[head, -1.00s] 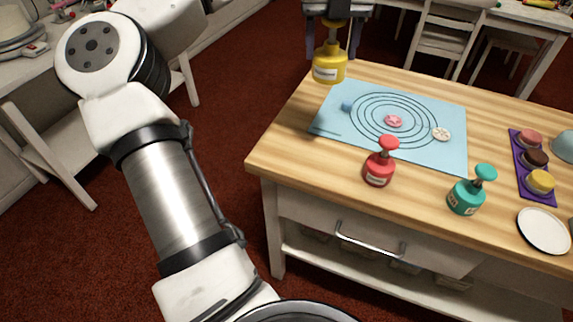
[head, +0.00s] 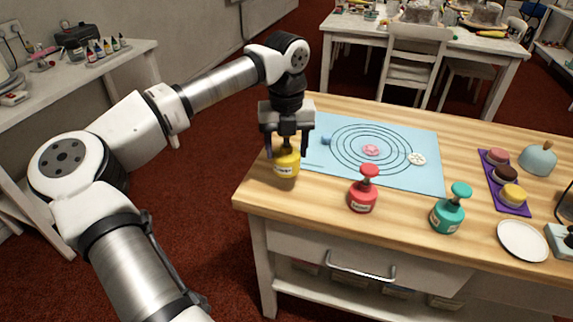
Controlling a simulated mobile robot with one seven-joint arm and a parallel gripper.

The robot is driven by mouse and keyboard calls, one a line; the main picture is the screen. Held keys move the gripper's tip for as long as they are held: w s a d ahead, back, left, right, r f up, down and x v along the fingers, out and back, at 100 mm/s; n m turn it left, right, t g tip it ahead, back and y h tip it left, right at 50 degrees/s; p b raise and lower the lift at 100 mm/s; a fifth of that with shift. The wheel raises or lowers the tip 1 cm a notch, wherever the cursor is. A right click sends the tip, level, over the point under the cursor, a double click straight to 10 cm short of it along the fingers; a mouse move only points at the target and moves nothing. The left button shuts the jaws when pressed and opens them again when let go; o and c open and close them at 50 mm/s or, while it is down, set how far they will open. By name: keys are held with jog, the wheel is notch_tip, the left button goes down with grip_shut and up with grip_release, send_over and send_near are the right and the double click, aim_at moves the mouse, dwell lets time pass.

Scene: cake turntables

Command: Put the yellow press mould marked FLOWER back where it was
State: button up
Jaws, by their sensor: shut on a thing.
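The yellow press mould (head: 286,165) is in my gripper (head: 286,143) at the left end of the wooden table, in the head view. The jaws are shut around its top knob, which they mostly hide. The mould is upright, with a pale label on its front, too small to read. It is over the bare wood by the near left corner of the blue mat (head: 420,180). I cannot tell whether its base touches the table.
A red press mould (head: 363,195) and a teal press mould (head: 447,215) stand along the table's front. The mat bears ringed lines and small pieces. A purple tray (head: 515,208) with round pieces and a white plate (head: 522,240) are at right. Bare wood separates the yellow and red moulds.

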jog(key=shift+f, duration=2.85)
jog(key=shift+f, duration=0.15)
jog(key=o, duration=1.2)
jog(key=shift+c, duration=0.2)
notch_tip(320, 180, up, 12)
jog(key=shift+r, duration=0.2)
